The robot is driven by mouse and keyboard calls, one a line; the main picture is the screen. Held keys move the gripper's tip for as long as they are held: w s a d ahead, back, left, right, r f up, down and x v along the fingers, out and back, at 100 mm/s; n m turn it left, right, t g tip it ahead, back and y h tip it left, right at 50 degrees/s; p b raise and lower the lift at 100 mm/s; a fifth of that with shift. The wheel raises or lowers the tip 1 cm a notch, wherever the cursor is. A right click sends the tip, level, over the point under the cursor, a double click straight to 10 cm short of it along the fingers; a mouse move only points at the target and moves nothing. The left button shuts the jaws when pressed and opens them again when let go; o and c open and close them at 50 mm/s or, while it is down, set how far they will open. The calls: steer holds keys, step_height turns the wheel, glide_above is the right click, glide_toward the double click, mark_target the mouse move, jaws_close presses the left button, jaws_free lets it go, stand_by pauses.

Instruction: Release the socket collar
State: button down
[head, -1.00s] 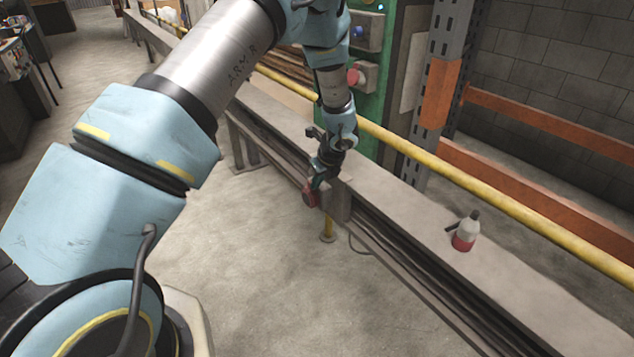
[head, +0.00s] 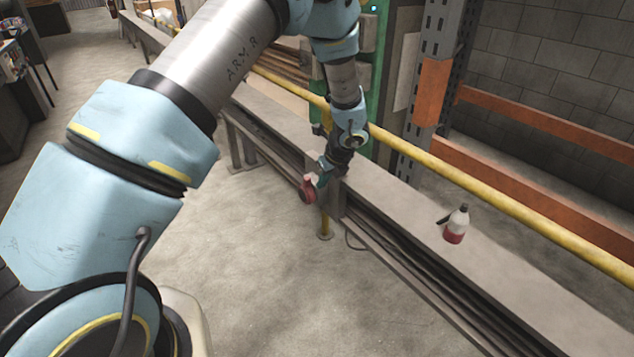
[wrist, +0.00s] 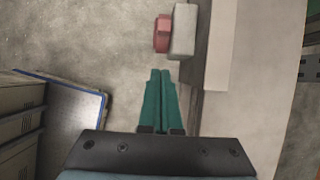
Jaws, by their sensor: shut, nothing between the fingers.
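The socket collar looks to be the red round part (head: 307,190) on the front side of the long grey beam. In the wrist view the red collar (wrist: 162,33) sits against a pale grey block (wrist: 183,32) fixed to the beam's side. My gripper (head: 322,180) is right beside the collar in the head view, and its teal fingers partly overlap the block there. In the wrist view my gripper (wrist: 160,73) has its two green fingers together, with nothing between them. The collar lies ahead of the fingertips, with a visible gap in that picture.
The long grey beam (head: 400,195) runs beside the yellow rail (head: 470,183). A white and red bottle (head: 457,225) stands on the beam to the right. A blue-edged panel (wrist: 75,115) lies left in the wrist view. The floor (head: 240,240) before the beam is clear.

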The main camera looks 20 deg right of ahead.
steer(key=w+v, duration=0.1)
steer(key=v, duration=0.7)
steer(key=shift+r+b, duration=0.3)
steer(key=shift+r, duration=0.1)
steer(key=shift+w+a, duration=0.1)
steer(key=shift+a, duration=0.1)
